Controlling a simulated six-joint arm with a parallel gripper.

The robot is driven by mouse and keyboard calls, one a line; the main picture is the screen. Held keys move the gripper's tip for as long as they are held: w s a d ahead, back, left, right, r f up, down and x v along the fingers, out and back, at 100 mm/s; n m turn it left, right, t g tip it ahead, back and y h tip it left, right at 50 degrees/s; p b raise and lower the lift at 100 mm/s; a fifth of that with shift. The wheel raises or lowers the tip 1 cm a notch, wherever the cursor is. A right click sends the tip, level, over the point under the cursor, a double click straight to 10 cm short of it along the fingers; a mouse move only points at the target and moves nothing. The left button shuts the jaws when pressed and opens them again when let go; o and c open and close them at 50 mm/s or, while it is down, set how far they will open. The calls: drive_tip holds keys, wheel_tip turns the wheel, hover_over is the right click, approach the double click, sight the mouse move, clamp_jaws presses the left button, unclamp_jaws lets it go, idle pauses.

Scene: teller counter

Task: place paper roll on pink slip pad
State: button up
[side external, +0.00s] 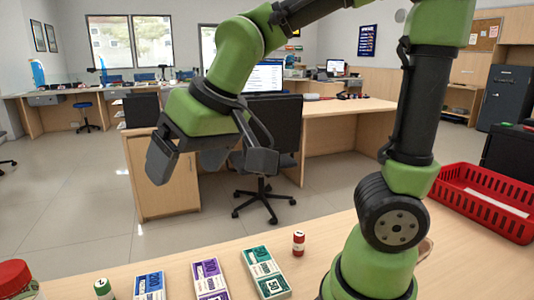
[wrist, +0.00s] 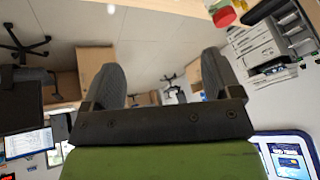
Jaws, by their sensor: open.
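My gripper (side external: 212,162) is raised above the far side of the counter, with its jaws spread and nothing between them. In the wrist view its two fingers (wrist: 160,82) stand wide apart against the room. A small red-and-white cylinder (side external: 298,243) stands upright at the right of the banded stacks, well below my gripper. A green-and-white cylinder (side external: 103,288) stands at the front left, partly cut off. I cannot tell whether either is the paper roll. I cannot make out a pink slip pad in either view.
Blue (side external: 149,287), purple (side external: 209,279) and green (side external: 265,272) banded stacks lie on the counter (side external: 330,240). A red-lidded jar (side external: 15,277) is at the left edge. A red basket (side external: 485,202) sits at the right. A blue-framed item (wrist: 290,158) shows in the wrist view.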

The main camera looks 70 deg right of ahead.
drive_tip(key=s+d+r+m+t, duration=0.1)
drive_tip(key=s+d, duration=0.1)
drive_tip(key=s, duration=0.7)
drive_tip(key=shift+s+d+r+m+y, duration=0.25)
drive_tip(key=shift+s+r+m+y, duration=0.05)
drive_tip(key=shift+s+r+m, duration=0.1)
drive_tip(key=shift+o, duration=0.4)
drive_tip(key=shift+s+f+t, duration=0.1)
drive_tip(key=shift+s+t, duration=0.2)
drive_tip(key=shift+s, duration=0.25)
drive_tip(key=shift+w, duration=0.1)
